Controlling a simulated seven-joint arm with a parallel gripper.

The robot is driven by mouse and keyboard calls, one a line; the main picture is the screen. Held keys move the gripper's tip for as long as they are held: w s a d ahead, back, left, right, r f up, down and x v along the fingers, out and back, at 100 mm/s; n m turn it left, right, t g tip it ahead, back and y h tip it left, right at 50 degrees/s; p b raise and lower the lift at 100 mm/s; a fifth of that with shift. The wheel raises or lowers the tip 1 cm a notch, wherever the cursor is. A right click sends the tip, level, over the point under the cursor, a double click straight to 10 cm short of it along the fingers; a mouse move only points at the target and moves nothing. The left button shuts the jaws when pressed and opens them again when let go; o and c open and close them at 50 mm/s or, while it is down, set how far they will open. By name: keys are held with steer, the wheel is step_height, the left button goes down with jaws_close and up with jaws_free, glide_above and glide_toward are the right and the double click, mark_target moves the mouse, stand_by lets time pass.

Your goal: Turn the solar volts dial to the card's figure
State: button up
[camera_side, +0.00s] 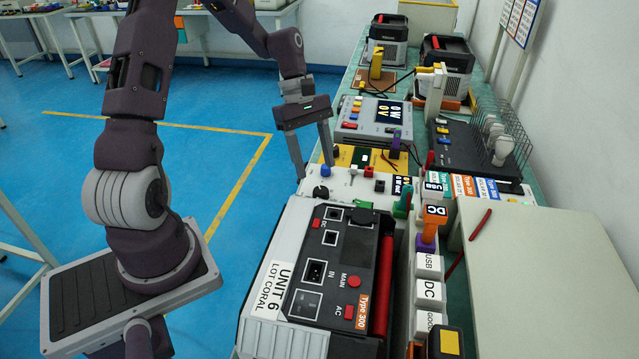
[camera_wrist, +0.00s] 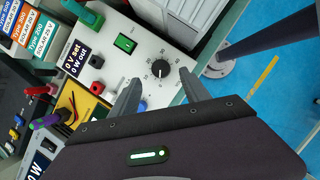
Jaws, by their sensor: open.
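The solar volts dial is a black round knob (camera_wrist: 161,69) with a printed number scale, on a pale panel in the wrist view; it also shows in the side view (camera_side: 321,191). Its exact pointer angle is too small to read surely. The panel's display (camera_wrist: 77,57) reads 0 V set and 0 W out. My gripper (camera_wrist: 160,77) is open, with its fingers on either side of the dial in the picture; contact cannot be told. In the side view my gripper (camera_side: 314,171) points down at the panel.
A green rocker switch (camera_wrist: 125,43) sits beside the dial. A power station (camera_side: 318,270) labelled Unit 6, Type 300, stands in front. Small coloured plugs and connectors crowd the panel's right side. A yellow board (camera_side: 346,153) lies behind it. Blue floor is open at left.

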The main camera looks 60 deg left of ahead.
mark_target(321, 190)
steer(key=x, duration=0.5)
steer(key=shift+d+f, duration=0.1)
steer(key=shift+f, duration=0.2)
jaws_close()
